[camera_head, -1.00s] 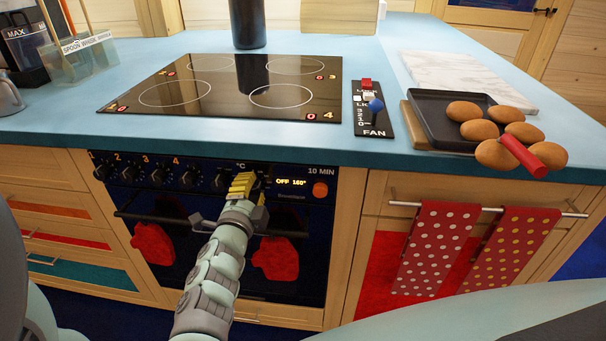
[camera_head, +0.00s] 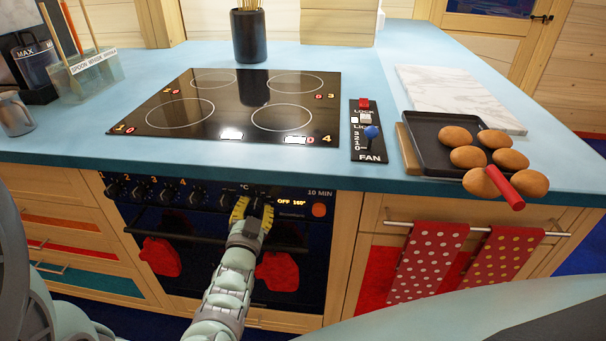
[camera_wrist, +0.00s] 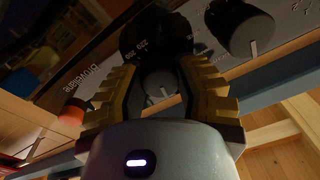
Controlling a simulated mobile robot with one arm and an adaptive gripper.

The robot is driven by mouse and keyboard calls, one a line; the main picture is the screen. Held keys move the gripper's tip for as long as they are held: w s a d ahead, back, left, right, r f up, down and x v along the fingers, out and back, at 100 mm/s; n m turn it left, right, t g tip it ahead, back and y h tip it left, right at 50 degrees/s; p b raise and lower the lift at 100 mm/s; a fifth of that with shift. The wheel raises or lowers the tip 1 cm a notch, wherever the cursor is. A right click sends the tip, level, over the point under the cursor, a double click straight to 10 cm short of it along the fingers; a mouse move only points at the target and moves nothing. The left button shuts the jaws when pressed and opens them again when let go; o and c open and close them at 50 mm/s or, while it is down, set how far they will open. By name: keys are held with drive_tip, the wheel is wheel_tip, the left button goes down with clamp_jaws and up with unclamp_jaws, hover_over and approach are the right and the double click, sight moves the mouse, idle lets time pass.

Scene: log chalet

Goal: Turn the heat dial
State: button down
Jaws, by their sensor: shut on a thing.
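The heat dial (camera_wrist: 158,84) is a dark round knob marked °C on the black oven panel, with numbers around its skirt. My gripper (camera_head: 254,207) is at the oven front, its yellow-padded fingers on either side of the dial. In the wrist view, my gripper (camera_wrist: 160,92) is shut on the dial, with a finger against each side. In the head view the dial is mostly hidden by the fingers. The oven display (camera_head: 291,203) to its right reads OFF 160°.
Several numbered knobs (camera_head: 165,194) sit left of the dial, and an orange button (camera_head: 319,209) sits right. The oven handle (camera_head: 170,232) runs below. Above are the hob (camera_head: 240,105), the fan panel (camera_head: 368,140) and a black tray (camera_head: 430,130) with bread rolls.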

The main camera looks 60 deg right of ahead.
drive_tip(key=shift+a+f+n+p, duration=0.1)
drive_tip(key=shift+f+n+p, duration=0.15)
drive_tip(key=shift+n, duration=0.3)
drive_tip(key=shift+f+n+p, duration=0.1)
drive_tip(key=shift+n+p, duration=0.15)
drive_tip(key=shift+n, duration=0.3)
drive_tip(key=shift+f, duration=0.2)
drive_tip(key=c, duration=1.1)
unclamp_jaws()
drive_tip(key=o, duration=0.5)
drive_tip(key=shift+r, duration=0.35)
